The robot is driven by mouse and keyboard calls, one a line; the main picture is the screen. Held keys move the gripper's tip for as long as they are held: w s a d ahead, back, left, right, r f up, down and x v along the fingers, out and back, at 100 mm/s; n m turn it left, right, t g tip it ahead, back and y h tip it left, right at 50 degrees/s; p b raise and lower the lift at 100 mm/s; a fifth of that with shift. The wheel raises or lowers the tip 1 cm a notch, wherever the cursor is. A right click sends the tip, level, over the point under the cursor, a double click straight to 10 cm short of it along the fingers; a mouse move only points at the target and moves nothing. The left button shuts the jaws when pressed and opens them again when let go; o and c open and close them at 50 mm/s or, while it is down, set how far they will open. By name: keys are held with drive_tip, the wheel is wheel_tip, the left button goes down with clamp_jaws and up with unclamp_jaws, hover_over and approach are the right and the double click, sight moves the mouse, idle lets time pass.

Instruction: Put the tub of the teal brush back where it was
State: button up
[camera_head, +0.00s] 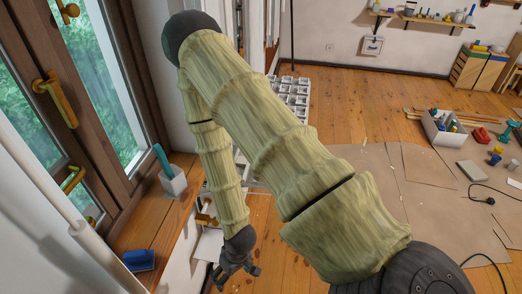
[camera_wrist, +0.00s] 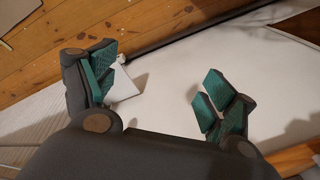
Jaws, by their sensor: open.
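A small pale tub (camera_head: 174,182) stands on the wooden windowsill in the head view, with a teal brush (camera_head: 162,158) standing tilted in it. My gripper (camera_head: 232,278) hangs to the right of the sill and lower in the picture, apart from the tub. In the wrist view my gripper (camera_wrist: 157,92) has its teal-padded fingers spread wide with nothing held between them. The tub and brush do not show in the wrist view. A white surface and a small white piece (camera_wrist: 124,84) lie behind the fingers there.
A blue object (camera_head: 139,260) lies at the near end of the windowsill (camera_head: 150,222). The window with brass handles (camera_head: 52,96) borders the sill on the left. A rack of white compartments (camera_head: 292,97) stands beyond my arm. Cardboard (camera_head: 405,205) with tools covers the floor at right.

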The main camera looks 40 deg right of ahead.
drive_tip(key=s+d+f+g+h, duration=0.1)
drive_tip(key=s+d+f, duration=0.1)
drive_tip(key=s, duration=0.9)
drive_tip(key=shift+s+d+f+h, duration=0.2)
drive_tip(key=shift+s+f+h, duration=0.2)
drive_tip(key=shift+f, duration=0.15)
